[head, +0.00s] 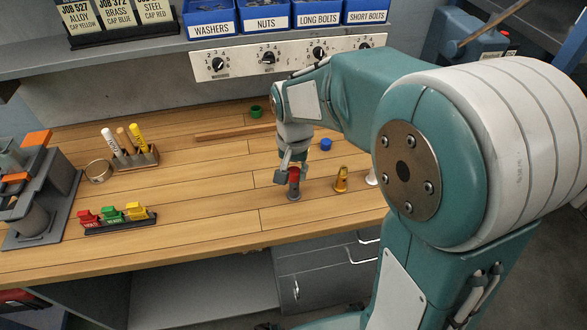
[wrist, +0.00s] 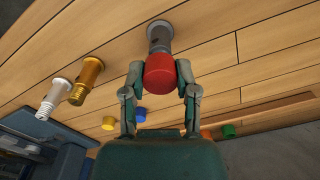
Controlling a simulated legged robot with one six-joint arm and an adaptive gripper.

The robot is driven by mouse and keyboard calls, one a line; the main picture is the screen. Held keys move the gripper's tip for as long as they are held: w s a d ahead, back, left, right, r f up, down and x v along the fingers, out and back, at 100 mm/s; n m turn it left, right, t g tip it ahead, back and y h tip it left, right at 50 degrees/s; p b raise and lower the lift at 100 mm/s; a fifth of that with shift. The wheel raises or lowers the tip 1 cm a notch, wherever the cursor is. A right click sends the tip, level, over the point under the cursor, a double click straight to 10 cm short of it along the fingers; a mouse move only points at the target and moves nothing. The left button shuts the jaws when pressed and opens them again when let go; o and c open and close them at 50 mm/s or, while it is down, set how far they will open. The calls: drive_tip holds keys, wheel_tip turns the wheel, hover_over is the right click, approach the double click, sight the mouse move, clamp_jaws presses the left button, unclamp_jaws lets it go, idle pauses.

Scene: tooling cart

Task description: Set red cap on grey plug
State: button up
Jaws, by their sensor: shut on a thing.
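The red cap (head: 294,175) is between the fingers of my gripper (head: 290,170), which is shut on it. The wrist view shows the red cap (wrist: 160,72) between the two fingertips (wrist: 160,78). The grey plug (head: 294,194) stands upright on the wooden bench, directly under the cap. It also shows in the wrist view (wrist: 159,34), lined up with the cap and partly hidden by it. The cap is at the plug's top; I cannot tell whether it is fully seated.
A brass plug (head: 341,180) and a white plug (head: 372,178) stand to the right. A blue cap (head: 326,144) and a green cap (head: 256,112) lie farther back. A marker holder (head: 135,158) and a rack of coloured clips (head: 120,222) are left. A wooden strip (head: 232,132) lies behind.

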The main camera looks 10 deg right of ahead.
drive_tip(key=shift+f, duration=0.3)
idle(0.4)
drive_tip(key=o, duration=0.8)
drive_tip(key=o, duration=0.3)
drive_tip(key=shift+r, duration=3.55)
drive_tip(key=shift+s, duration=0.1)
